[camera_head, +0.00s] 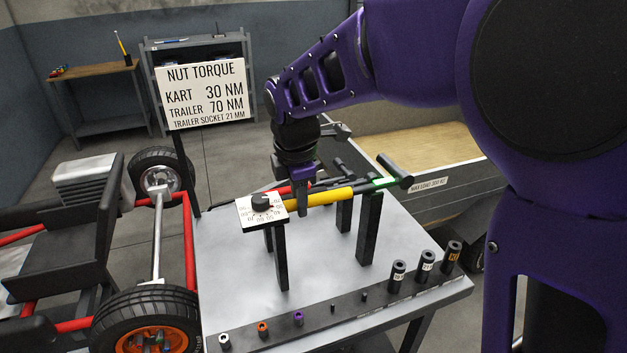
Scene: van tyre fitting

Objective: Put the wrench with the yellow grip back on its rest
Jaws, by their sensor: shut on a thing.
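The wrench with the yellow grip (331,196) lies roughly level above the grey table. My gripper (303,207) points down and is shut on the wrench near the left part of the yellow grip. Black upright posts of a rest (369,230) stand under the wrench, with another post (281,260) below the dial. I cannot tell whether the wrench touches the posts. The gripper hides part of the bar.
A wrench with a red grip (296,188) lies just behind. Several sockets stand on a dark strip (335,318) along the table's front edge. A sign (203,93) rises at the table's back left. A kart (105,250) is left, a trailer (425,147) behind right.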

